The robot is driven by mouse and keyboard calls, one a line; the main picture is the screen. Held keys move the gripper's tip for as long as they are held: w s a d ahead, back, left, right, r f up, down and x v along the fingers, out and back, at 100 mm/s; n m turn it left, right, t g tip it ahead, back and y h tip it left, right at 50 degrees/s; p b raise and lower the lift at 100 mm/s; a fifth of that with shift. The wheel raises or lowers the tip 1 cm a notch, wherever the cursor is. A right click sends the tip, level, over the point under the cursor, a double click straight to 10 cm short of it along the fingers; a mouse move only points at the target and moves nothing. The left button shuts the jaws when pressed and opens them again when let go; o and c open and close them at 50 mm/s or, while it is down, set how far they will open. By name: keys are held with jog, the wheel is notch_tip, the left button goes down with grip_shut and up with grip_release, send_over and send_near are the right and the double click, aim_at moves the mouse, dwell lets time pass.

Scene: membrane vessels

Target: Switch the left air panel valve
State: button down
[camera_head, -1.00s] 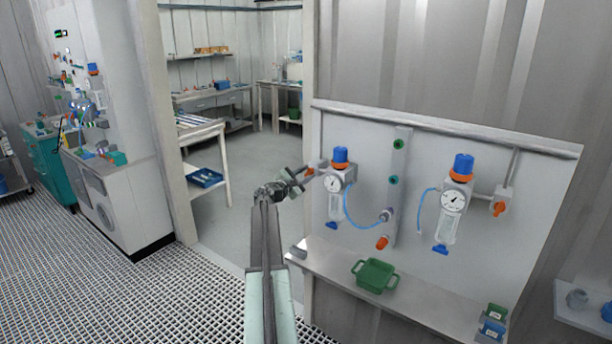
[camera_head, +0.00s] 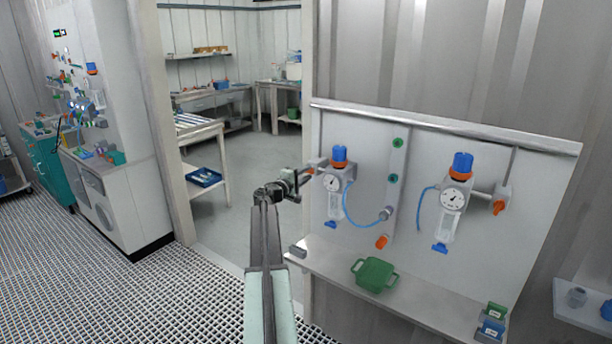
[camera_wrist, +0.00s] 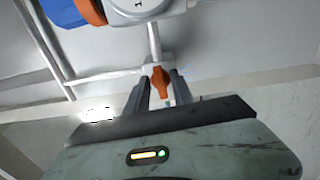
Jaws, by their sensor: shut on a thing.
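The left air panel valve has an orange handle (camera_wrist: 158,82) on a grey body, which shows at the top middle of the wrist view. In the head view the valve (camera_head: 314,164) is at the panel's left edge, left of the left regulator (camera_head: 335,182) with its blue knob and gauge. My gripper (camera_wrist: 160,88) has one finger on each side of the orange handle and is shut on it. In the head view my gripper (camera_head: 303,177) reaches the valve from the left and partly hides the handle.
A second regulator (camera_head: 455,198) with another orange-handled valve (camera_head: 499,207) is at the panel's right. A blue hose (camera_head: 358,216) hangs beside the left regulator. A green tray (camera_head: 374,275) stands on the shelf below. The doorway left of the panel is open.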

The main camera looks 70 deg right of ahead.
jog(key=shift+m, duration=0.5)
jog(key=c, duration=1.5)
grip_release()
jog(key=shift+o, duration=0.2)
jog(key=shift+a, duration=0.1)
jog(key=v, duration=0.7)
jog(key=shift+w+a, duration=0.15)
jog(key=shift+a, duration=0.2)
jog(key=shift+w, duration=0.1)
